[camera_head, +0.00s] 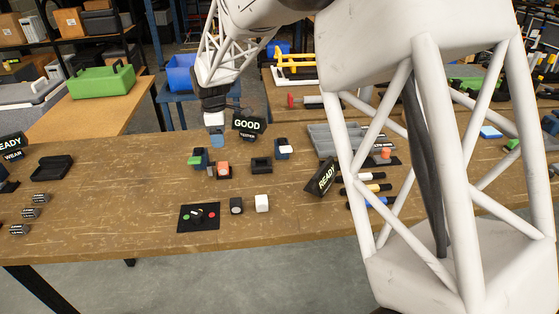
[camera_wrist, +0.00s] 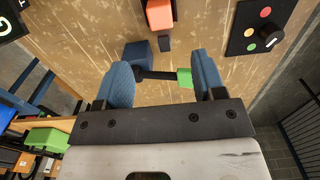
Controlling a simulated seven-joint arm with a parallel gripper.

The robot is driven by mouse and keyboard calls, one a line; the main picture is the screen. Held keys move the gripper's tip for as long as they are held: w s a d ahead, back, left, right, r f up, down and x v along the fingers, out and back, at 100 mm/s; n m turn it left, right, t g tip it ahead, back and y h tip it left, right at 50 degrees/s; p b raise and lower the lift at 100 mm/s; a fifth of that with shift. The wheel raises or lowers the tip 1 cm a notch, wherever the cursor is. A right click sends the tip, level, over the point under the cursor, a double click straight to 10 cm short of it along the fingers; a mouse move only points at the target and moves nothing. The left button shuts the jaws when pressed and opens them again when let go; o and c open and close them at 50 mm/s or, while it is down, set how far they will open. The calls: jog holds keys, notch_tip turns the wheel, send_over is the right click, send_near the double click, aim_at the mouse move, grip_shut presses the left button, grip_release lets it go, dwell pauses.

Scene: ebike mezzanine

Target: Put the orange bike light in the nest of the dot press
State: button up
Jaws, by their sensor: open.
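An orange block (camera_head: 223,169), likely the orange bike light, stands on the wooden table near a blue and green item (camera_head: 195,161). In the wrist view the orange block (camera_wrist: 159,14) is at the top edge, beyond my fingertips, with a small dark piece by it. My gripper (camera_wrist: 163,78) is open, its blue fingers well apart and apparently empty. A blue block with a black bar and green end (camera_wrist: 184,76) shows between and beyond them. In the head view my gripper (camera_head: 217,138) is above and behind these items. I cannot tell which object is the dot press.
A GOOD sign (camera_head: 247,124) stands behind.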

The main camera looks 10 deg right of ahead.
jog(key=s+d+r+m+t, duration=0.1)
jog(key=s+d+r+m, duration=0.4)
jog(key=s+d, duration=0.4)
jog(key=s+d+r+m, duration=0.4)
jog(key=s+d+r, duration=0.2)
jog(key=s+d, duration=0.3)
jog(key=s+d+m, duration=0.4)
jog(key=s, duration=0.9)
jog(key=s+d+f+m+t, duration=0.1)
jog(key=s+d+m, duration=0.3)
jog(key=s, duration=0.9)
jog(key=shift+s+d+f+m+t, duration=0.2)
jog(key=shift+s+f+m+t, duration=0.1)
jog(key=shift+m, duration=0.3)
